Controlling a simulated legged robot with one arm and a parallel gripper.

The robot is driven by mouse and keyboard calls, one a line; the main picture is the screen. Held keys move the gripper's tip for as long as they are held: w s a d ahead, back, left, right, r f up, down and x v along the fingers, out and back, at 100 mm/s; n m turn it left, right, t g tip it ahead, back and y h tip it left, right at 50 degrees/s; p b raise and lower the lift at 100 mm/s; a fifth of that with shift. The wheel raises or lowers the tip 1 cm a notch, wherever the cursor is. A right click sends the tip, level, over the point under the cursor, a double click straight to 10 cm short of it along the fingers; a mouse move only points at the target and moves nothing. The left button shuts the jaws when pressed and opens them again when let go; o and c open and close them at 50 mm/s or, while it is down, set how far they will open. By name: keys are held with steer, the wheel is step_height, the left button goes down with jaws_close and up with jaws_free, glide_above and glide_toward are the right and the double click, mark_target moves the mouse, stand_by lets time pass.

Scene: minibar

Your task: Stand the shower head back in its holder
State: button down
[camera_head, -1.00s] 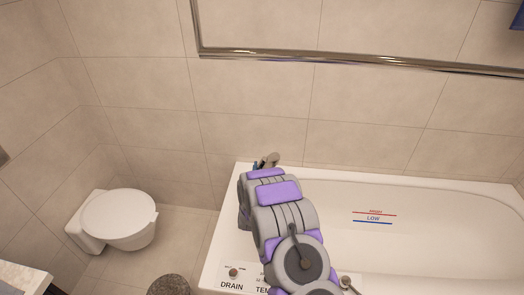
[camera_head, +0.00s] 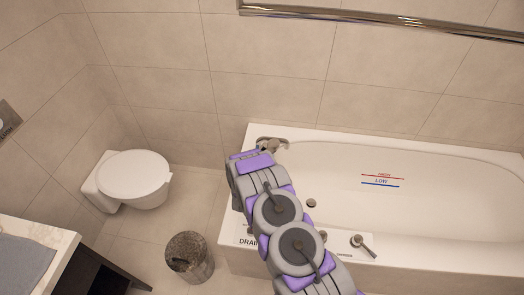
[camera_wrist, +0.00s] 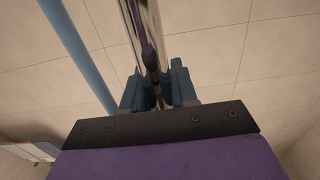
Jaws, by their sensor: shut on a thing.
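In the wrist view, the blue fingers of my gripper (camera_wrist: 158,88) are shut around a shiny chrome shaft, apparently the handle of the shower head (camera_wrist: 146,25). The shaft runs up out of the picture, so the spray end is not seen there. In the head view my grey and purple arm reaches to the near-left corner area of the bathtub (camera_head: 440,255) and hides the gripper. A grey metal fitting (camera_head: 271,143) shows just beyond the arm at the tub's back-left corner; I cannot tell whether it is the holder, a tap or part of the shower head.
A metal lever (camera_head: 362,243) and a DRAIN label are on the tub's front rim. A toilet (camera_head: 133,178), a bin (camera_head: 188,257) and a counter (camera_head: 35,235) stand to the left. A chrome rail (camera_head: 400,23) crosses the wall. A light blue bar (camera_wrist: 78,52) is beside the gripper.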

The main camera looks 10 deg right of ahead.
step_height(320, 180, down, 6)
steer(key=shift+r+b, duration=0.1)
steer(key=shift+b, duration=0.7)
stand_by(1.6)
step_height(320, 180, down, 6)
steer(key=b, duration=0.1)
stand_by(2.6)
steer(key=c, duration=0.8)
jaws_free()
steer(key=shift+s, duration=0.15)
steer(key=p+v, duration=0.3)
steer(key=v, duration=1.4)
